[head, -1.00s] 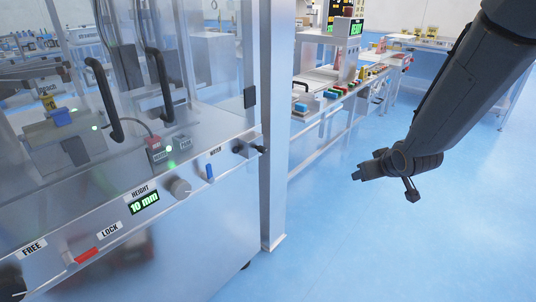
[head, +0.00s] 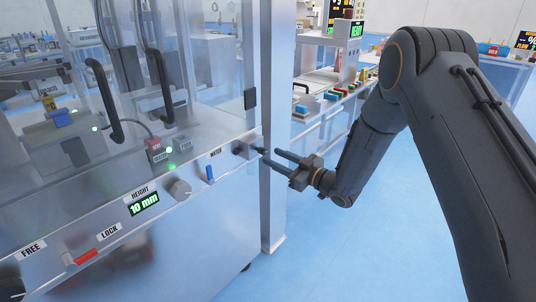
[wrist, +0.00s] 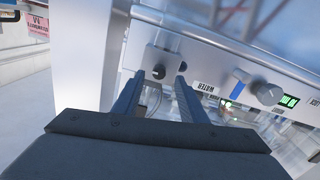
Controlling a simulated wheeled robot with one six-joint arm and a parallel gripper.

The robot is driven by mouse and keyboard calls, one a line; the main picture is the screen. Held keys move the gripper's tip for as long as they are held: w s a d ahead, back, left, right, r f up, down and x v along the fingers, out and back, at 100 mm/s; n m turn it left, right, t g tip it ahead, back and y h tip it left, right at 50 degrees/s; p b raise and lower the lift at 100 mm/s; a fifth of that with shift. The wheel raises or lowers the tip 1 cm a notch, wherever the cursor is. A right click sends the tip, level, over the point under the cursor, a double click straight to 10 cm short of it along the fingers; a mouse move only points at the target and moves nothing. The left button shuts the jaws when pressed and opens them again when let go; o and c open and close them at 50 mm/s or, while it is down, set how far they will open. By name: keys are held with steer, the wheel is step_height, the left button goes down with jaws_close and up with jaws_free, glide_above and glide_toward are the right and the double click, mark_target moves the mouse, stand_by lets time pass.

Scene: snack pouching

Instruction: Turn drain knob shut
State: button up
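A small dark knob (head: 241,149) sticks out near the right end of the machine's sloped metal front panel, right of the WATER label. No drain label is readable, so I cannot confirm it is the drain knob. In the wrist view the knob (wrist: 159,72) shows just beyond and between my fingertips. My gripper (head: 271,156) is open and empty, its two dark fingers pointing left at the knob. In the wrist view my gripper (wrist: 160,77) has a clear gap between the fingers. I cannot tell whether a fingertip touches the knob.
A blue lever (head: 210,173), a grey round dial (head: 180,190), a 10 mm height display (head: 145,204) and a red lever (head: 86,257) lie along the panel to the left. A metal post (head: 272,205) stands close beside my gripper. Open blue floor (head: 330,250) lies to the right.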

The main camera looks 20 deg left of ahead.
mark_target(265, 153)
steer(key=shift+x, duration=2.1)
steer(key=shift+c, duration=0.5)
jaws_close()
